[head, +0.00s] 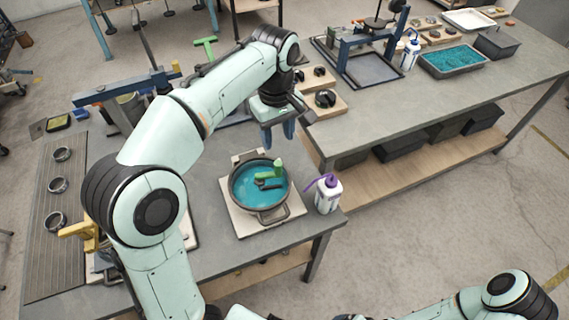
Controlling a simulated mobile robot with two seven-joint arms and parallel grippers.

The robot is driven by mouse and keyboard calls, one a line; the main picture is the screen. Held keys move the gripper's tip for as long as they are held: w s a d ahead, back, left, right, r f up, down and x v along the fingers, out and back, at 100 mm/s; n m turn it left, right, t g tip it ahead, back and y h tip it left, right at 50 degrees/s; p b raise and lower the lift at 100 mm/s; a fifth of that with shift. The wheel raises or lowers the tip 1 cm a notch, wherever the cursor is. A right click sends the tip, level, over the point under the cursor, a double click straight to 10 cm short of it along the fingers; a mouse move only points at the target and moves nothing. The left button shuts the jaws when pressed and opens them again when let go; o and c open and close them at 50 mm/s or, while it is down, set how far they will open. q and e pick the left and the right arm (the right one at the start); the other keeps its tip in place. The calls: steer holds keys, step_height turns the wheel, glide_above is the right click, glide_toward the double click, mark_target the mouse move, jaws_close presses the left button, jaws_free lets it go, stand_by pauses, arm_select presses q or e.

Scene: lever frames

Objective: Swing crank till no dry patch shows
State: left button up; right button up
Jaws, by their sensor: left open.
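A grey pan (263,212) with teal contents (250,192) stands on a pale board at the near table's right end. A crank with a green upright handle (278,169) and a dark arm sits in the pan. The teal covers most of the visible inside; dark shapes show around the crank, and I cannot tell whether any is a dry patch. My left gripper (279,134) is open and empty, fingers pointing down, above and behind the pan's back rim, apart from the handle. My right gripper is out of view; only part of that arm shows at lower right.
A white bottle with a purple nozzle (328,193) stands just right of the pan, near the table edge. A blue press frame (365,55) and a teal-filled tray (455,60) are on the far bench. A yellow handle (78,230) stands at left.

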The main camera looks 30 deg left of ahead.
mark_target(278, 163)
arm_select(q)
step_height(278, 163, down, 10)
steer(key=shift+s+f+b, duration=0.1)
steer(key=shift+f+b, duration=0.05)
steer(key=shift+b, duration=0.75)
steer(key=shift+f, duration=0.75)
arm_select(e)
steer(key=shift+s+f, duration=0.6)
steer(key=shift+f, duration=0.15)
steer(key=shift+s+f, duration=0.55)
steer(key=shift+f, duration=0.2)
arm_select(q)
jaws_close()
